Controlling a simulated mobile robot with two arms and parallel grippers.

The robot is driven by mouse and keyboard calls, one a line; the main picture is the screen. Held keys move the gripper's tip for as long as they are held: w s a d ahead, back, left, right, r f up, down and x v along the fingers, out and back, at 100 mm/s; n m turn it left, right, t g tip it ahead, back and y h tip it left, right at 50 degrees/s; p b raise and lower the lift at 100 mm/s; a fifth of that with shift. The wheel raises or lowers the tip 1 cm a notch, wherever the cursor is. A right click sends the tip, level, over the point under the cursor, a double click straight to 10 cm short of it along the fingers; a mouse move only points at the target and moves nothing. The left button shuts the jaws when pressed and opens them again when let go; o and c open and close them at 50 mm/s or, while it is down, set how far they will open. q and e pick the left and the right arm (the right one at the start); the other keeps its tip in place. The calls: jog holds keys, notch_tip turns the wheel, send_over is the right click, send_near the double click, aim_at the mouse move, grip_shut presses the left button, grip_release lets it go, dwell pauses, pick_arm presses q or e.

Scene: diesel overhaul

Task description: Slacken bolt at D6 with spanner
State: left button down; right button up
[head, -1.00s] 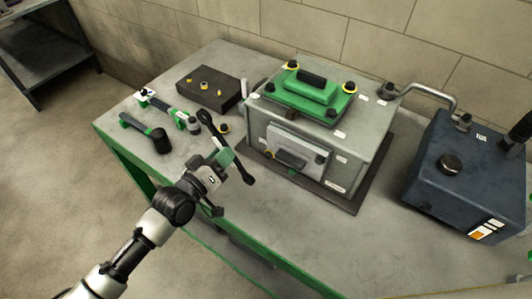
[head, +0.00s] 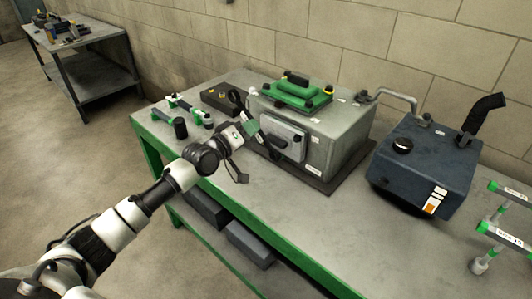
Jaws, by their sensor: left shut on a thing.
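My left gripper (head: 245,147) is shut on a spanner (head: 252,126), which is dark with a green middle part. It holds the spanner tilted above the bench, in front of the left end of the grey engine block (head: 338,140). One end of the spanner points up and away, the other down to the right, in front of the block's light side plate (head: 284,136). I cannot tell whether the spanner touches anything. The bolt at D6 cannot be picked out; the labels are too small to read. My right gripper is not in view.
A green cover (head: 296,94) sits on the block. Left of it lie a dark slab (head: 219,99), a black-headed mallet (head: 180,128) and green-ended tools. A blue tank (head: 424,165) and green-and-grey stands (head: 488,250) are on the right. The front middle of the bench (head: 330,225) is clear.

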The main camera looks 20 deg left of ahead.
pick_arm(q)
jog(key=r+m+p, duration=0.1)
jog(key=d+r+m+p, duration=0.1)
jog(key=p, duration=0.1)
jog(key=shift+w+d+r, duration=0.2)
jog(key=shift+w+d, duration=0.05)
jog(key=shift+w, duration=0.05)
jog(key=d+m+p, duration=0.1)
jog(key=d+r+m+p, duration=0.1)
jog(key=d+m, duration=0.1)
jog(key=shift+w+r+m, duration=0.15)
jog(key=shift+w+m, duration=0.05)
jog(key=shift+m, duration=0.1)
jog(key=w+d+m+b, duration=0.2)
jog(key=w+d+m, duration=0.1)
jog(key=d+m, duration=0.1)
jog(key=shift+w+d, duration=0.15)
jog(key=shift+d, duration=0.5)
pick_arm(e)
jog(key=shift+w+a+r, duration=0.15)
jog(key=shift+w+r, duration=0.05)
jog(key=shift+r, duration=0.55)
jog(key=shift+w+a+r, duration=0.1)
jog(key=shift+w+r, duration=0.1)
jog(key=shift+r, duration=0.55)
